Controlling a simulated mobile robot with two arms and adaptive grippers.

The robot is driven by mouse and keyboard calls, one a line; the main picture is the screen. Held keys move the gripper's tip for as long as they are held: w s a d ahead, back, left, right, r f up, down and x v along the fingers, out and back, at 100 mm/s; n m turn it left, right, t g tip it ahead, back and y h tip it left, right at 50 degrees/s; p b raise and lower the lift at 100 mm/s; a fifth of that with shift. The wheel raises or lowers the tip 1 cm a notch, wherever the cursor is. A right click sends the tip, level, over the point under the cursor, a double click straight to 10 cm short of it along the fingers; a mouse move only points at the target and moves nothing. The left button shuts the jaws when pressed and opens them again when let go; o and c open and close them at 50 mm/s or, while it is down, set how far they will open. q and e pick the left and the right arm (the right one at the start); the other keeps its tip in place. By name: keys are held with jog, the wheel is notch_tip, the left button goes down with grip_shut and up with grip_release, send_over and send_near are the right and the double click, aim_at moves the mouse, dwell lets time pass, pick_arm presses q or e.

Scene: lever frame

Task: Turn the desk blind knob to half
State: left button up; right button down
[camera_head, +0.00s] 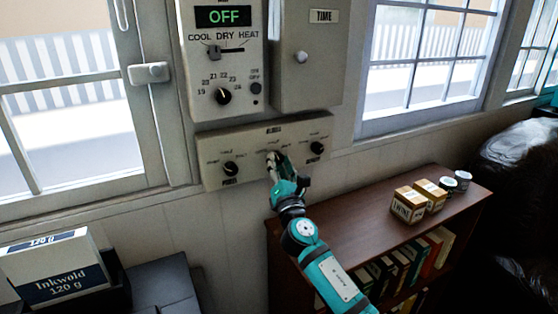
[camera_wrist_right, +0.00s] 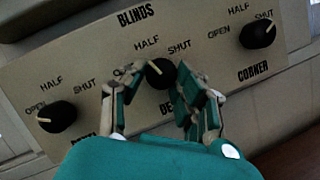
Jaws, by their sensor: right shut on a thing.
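The blinds panel (camera_head: 205,150) is a beige plate on the wall with three black knobs. The desk knob (camera_wrist_right: 160,73) is the middle one; its label is partly hidden and reads "DE". Its white mark points up and left, between OPEN and HALF as far as I can tell. My right gripper (camera_wrist_right: 155,88) has one finger on each side of this knob and is shut on it. In the head view my right gripper (camera_head: 275,160) covers most of the knob. My left gripper is not in view.
The left knob (camera_wrist_right: 57,116) points toward OPEN; the corner knob (camera_wrist_right: 258,34) points toward SHUT. Above are a thermostat panel (camera_head: 222,70) showing OFF and a TIME box (camera_head: 305,80). A brown bookshelf (camera_head: 370,210) with boxes and cups stands below right.

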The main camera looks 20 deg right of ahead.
jog(key=m+h+p, duration=0.1)
jog(key=m, duration=0.1)
jog(key=m+g+h+p, duration=0.1)
jog(key=m, duration=0.2)
jog(key=shift+a+r, duration=0.1)
jog(key=shift+m+g, duration=0.3)
jog(key=shift+m, duration=0.1)
jog(key=c, duration=0.9)
grip_release()
jog(key=shift+c, duration=0.2)
jog(key=shift+s, duration=0.1)
jog(key=v, duration=1.2)
